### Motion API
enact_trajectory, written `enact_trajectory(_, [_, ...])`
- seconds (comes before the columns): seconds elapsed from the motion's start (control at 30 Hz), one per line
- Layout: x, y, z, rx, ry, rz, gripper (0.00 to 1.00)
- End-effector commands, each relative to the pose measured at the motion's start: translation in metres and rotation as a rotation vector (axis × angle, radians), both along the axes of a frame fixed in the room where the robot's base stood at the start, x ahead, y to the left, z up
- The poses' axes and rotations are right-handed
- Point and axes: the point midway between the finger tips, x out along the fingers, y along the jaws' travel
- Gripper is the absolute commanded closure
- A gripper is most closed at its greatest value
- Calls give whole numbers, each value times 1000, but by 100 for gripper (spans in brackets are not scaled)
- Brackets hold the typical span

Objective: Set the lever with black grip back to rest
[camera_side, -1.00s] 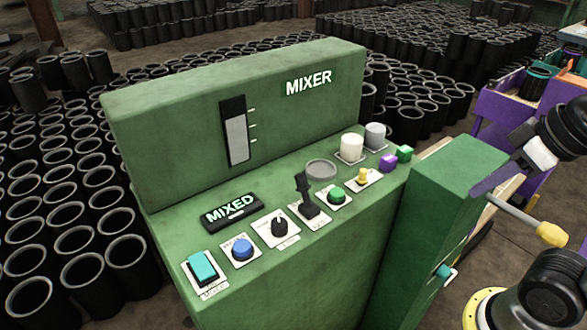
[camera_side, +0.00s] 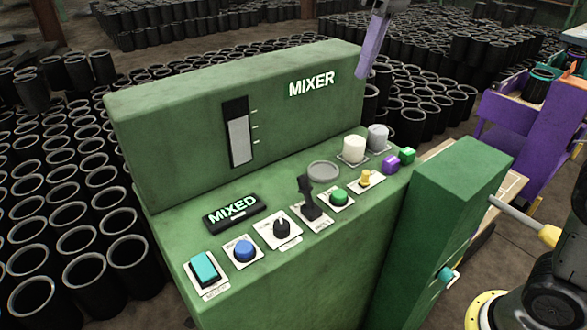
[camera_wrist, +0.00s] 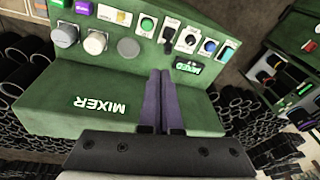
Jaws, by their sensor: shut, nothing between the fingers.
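The lever with the black grip (camera_side: 308,195) stands on a white plate on the green mixer's sloped panel, between a black knob (camera_side: 281,228) and a green button (camera_side: 339,196). Its grip points up, leaning slightly left in the side view. In the wrist view the lever (camera_wrist: 168,38) shows just beyond my fingertips. My gripper (camera_side: 364,73) is at the top of the side view, above and apart from the lever. Its purple fingers are together and empty; they also show in the wrist view (camera_wrist: 160,74).
The mixer housing (camera_side: 230,85) rises behind the panel. A lit MIXED sign (camera_side: 233,208), a blue button (camera_side: 244,251), a teal switch (camera_side: 204,267) and a yellow control (camera_side: 365,179) sit near the lever. A green post (camera_side: 450,190) stands at right. Black rubber sleeves surround the machine.

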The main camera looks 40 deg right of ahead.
Motion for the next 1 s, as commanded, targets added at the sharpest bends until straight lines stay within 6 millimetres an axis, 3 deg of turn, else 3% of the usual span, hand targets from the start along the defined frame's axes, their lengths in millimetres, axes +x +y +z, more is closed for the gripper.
enact_trajectory(0.03, [15, 6, -6, 1, 21, 14, 100])
enact_trajectory(0.27, [70, 31, -36, 4, 96, 68, 100])
enact_trajectory(0.53, [123, 60, -99, 1, 179, 115, 100])
enact_trajectory(0.8, [138, 76, -151, -12, 262, 136, 100])
enact_trajectory(1.0, [138, 79, -157, -14, 272, 141, 100])
